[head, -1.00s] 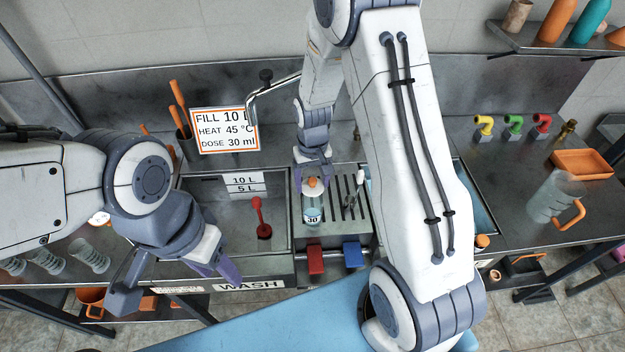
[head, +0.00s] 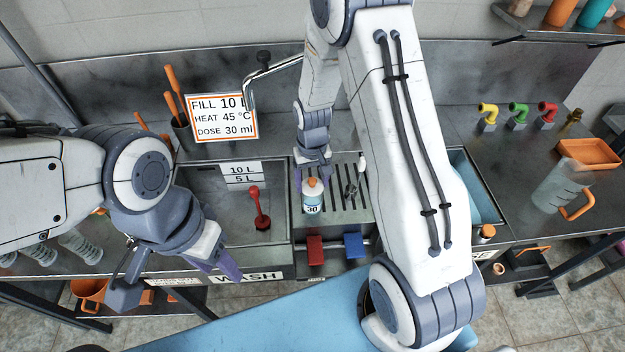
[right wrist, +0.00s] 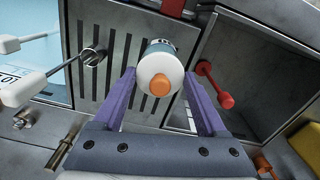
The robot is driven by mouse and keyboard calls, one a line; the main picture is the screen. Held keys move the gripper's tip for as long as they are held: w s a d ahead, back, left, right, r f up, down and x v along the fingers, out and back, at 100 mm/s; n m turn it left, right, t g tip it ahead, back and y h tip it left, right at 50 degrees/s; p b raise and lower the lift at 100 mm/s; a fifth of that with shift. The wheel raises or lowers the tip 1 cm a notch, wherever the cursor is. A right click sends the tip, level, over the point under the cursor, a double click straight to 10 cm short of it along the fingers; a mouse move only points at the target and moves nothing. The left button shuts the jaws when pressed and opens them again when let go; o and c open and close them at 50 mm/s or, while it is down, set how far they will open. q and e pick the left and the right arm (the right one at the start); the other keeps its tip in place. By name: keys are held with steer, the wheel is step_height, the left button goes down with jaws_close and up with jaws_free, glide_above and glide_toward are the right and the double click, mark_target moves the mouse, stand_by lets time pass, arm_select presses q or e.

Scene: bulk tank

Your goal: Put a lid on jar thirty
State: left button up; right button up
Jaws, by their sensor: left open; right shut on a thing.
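Jar thirty (head: 312,208) stands upright on the slatted drain plate, its label showing 30. The white lid (head: 313,190) with an orange knob sits at the jar's mouth. In the right wrist view the lid (right wrist: 160,72) is seen from above, with the jar mostly hidden behind it. Whether it is fully seated I cannot tell. My right gripper (head: 312,172) is shut on the lid, with its purple fingers (right wrist: 160,85) on either side. My left gripper (head: 180,284) is open and empty, in front of the wash basin's left part.
The drain plate (head: 345,200) lies between the wash basin (head: 215,225) and a blue-filled basin (head: 478,200). A red plunger-like tool (head: 259,208) stands in the wash basin. Red (head: 315,250) and blue (head: 354,246) blocks are at the front. A clear jug (head: 556,184) stands at right.

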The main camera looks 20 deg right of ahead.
steer(key=o, duration=1.2)
steer(key=shift+o, duration=0.2)
steer(key=shift+r, duration=0.5)
step_height(320, 180, up, 10)
steer(key=shift+f+b, duration=0.25)
steer(key=shift+b, duration=0.7)
steer(key=s+a+r+n+b, duration=0.1)
steer(key=s+a+r+n, duration=0.4)
steer(key=s+a, duration=0.7)
steer(key=s+a+n+y, duration=0.1)
steer(key=s+a+n, duration=0.1)
steer(key=s, duration=0.9)
steer(key=shift+s+r+n, duration=0.25)
steer(key=shift+s+n, duration=0.1)
steer(key=shift+n, duration=0.25)
